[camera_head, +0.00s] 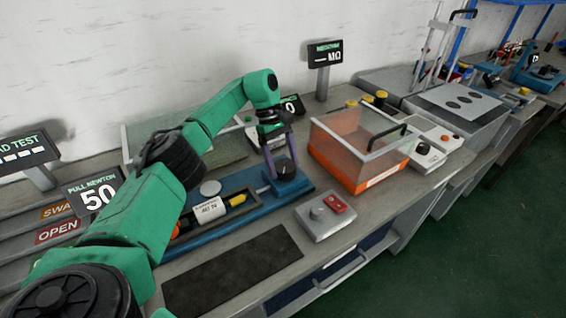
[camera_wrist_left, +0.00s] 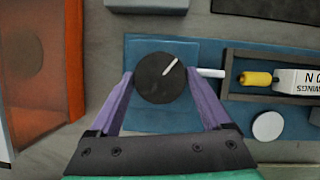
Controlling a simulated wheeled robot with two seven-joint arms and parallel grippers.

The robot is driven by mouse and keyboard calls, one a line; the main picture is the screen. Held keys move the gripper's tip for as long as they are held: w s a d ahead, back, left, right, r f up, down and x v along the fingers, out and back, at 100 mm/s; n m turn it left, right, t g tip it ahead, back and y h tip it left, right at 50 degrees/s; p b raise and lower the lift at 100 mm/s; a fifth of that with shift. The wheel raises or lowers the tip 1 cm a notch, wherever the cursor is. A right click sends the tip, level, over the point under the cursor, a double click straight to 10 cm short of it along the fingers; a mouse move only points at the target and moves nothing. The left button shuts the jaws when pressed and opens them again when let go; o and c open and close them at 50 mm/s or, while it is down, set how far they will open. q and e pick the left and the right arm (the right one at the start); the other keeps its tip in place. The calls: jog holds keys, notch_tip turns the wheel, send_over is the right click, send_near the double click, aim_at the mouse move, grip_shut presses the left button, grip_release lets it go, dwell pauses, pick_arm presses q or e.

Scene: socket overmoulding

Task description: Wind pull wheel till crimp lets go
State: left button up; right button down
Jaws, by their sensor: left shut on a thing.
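The pull wheel is a black round knob (camera_head: 286,170) with a white pointer mark, at the right end of the blue pull tester (camera_head: 240,222). It also shows in the left wrist view (camera_wrist_left: 158,82), with its mark pointing up and right. My left gripper (camera_head: 282,174) has its purple fingers on either side of the wheel, shut on it. A white rod (camera_wrist_left: 211,73) runs from the wheel side to a yellow piece (camera_wrist_left: 256,79) in the dark channel, beside a white labelled block (camera_head: 209,209). The pull display (camera_head: 95,196) reads 50 newton. The crimp itself is too small to make out. My right gripper is not in view.
An orange box with a clear cover (camera_head: 350,178) stands right of the wheel. A grey box with a knob and red switch (camera_head: 325,214) sits in front. A dark mat (camera_head: 235,272) lies along the front edge.

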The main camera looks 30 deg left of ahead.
pick_arm(q)
jog(key=shift+m, duration=0.4)
jog(key=o, duration=1.2)
jog(key=shift+w, duration=0.1)
jog(key=shift+a+r, duration=0.15)
jog(key=shift+r, duration=0.25)
jog(key=p+v, duration=0.1)
jog(key=v, duration=0.5)
jog(key=shift+w, duration=0.15)
jog(key=shift+a+r, duration=0.15)
jog(key=shift+r, duration=0.15)
